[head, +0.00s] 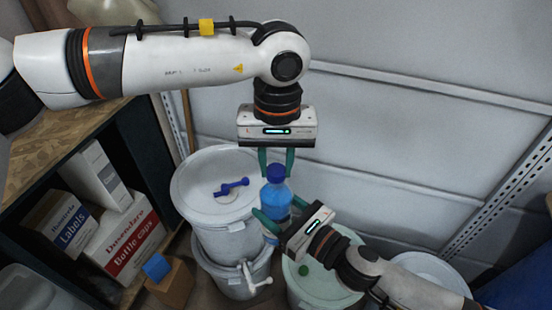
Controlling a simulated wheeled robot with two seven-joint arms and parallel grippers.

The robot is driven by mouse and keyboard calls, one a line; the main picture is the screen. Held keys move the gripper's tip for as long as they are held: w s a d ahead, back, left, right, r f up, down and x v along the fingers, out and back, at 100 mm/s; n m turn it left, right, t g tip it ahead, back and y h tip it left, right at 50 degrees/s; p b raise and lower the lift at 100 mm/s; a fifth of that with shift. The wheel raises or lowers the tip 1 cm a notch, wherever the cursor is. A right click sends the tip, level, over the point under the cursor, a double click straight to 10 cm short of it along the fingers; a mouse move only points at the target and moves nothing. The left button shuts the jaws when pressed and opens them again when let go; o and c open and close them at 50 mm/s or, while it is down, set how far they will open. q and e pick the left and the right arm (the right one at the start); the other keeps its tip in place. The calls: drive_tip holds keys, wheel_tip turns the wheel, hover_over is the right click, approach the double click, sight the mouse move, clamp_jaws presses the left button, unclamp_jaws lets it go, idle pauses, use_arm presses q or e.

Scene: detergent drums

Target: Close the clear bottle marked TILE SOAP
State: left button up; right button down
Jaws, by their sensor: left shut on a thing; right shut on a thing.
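A clear bottle (277,196) with blue liquid stands upright in the middle of the head view, in front of the white drums. A blue cap (276,170) sits at its top; whether it is fully tightened I cannot tell. My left gripper (276,174) points down from above, its green fingers shut on the cap from both sides. My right gripper (272,217) comes from the lower right, its fingers shut around the bottle's lower body.
A white drum (195,186) with a blue tool on its lid stands left of the bottle, above another drum with a white tap (252,280). A green-tinted drum (345,285) is below right. Shelves with boxes (125,238) are at left. A ribbed wall (400,130) lies behind.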

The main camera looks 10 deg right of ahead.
use_arm(q)
drive_tip(key=m, duration=0.6)
drive_tip(key=shift+m, duration=0.3)
drive_tip(key=m, duration=0.4)
drive_tip(key=shift+m, duration=0.4)
drive_tip(key=o, duration=0.9)
drive_tip(key=shift+r, duration=0.1)
drive_tip(key=shift+r, duration=2.2)
